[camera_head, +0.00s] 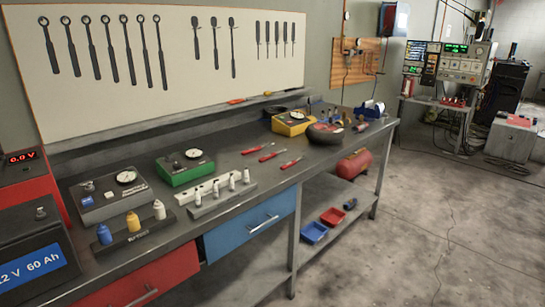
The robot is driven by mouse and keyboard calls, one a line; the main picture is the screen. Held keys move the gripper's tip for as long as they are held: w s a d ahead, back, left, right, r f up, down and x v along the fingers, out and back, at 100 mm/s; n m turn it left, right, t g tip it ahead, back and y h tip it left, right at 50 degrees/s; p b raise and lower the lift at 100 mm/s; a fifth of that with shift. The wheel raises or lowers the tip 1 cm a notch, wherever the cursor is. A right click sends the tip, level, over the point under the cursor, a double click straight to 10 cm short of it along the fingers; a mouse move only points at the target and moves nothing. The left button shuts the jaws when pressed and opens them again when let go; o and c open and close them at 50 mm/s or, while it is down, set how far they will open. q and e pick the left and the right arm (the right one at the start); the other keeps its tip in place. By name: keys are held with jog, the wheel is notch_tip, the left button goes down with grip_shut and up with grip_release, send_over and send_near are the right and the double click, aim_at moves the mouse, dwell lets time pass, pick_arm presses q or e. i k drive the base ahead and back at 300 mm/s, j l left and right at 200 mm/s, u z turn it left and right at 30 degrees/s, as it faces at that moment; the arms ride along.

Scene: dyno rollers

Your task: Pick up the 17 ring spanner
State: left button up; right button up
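Several dark ring-ended spanner shapes hang in a row on the left of the white wall board, among them a leftmost one (49,45) and a rightmost one (160,53). No size marking is legible, so I cannot tell which is the 17 ring spanner. I also cannot tell whether each shape is a real tool or a painted outline. Neither of my grippers is in view.
The workbench (220,160) runs below the white board (180,80). It carries a green gauge box (186,168), a grey gauge box (108,193), red-handled tools (291,163) and a yellow gauge box (292,123). A battery (35,262) stands front left.

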aim_at(262, 159)
jog(key=i+l+u, duration=0.1)
jog(key=u, duration=0.75)
jog(key=i+l+u, duration=0.15)
jog(key=l+u, duration=0.55)
jog(key=l, duration=0.15)
jog(key=l+u, duration=0.4)
jog(key=l, duration=1.55)
